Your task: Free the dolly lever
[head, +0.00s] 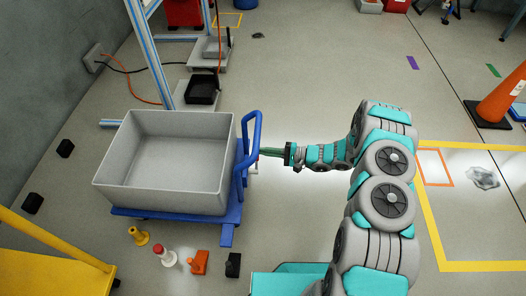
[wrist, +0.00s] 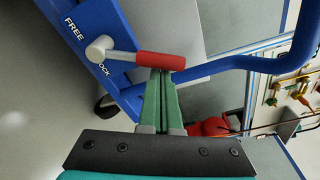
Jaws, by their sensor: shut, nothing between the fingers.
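The dolly (head: 228,232) is a blue platform with an upright blue push handle (head: 258,122), carrying a large grey bin (head: 165,190). In the wrist view, the lever (wrist: 160,61) has a red grip on a pale rod, with its round pivot on a blue panel (wrist: 75,15) marked FREE and LOCK. The lever points right from the pivot and covers part of the word LOCK. My gripper (head: 264,153) reaches the handle side from the right. In the wrist view, its green fingers (wrist: 160,76) are shut and empty, tips at the red grip's lower edge; contact is unclear.
A yellow bollard (head: 138,236), a red-topped white piece (head: 165,256), an orange piece (head: 199,262) and a black block (head: 233,265) stand before the dolly. A yellow frame (head: 50,255) is front left. An orange cone (head: 502,98) stands far right. The floor behind my arm is mostly clear.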

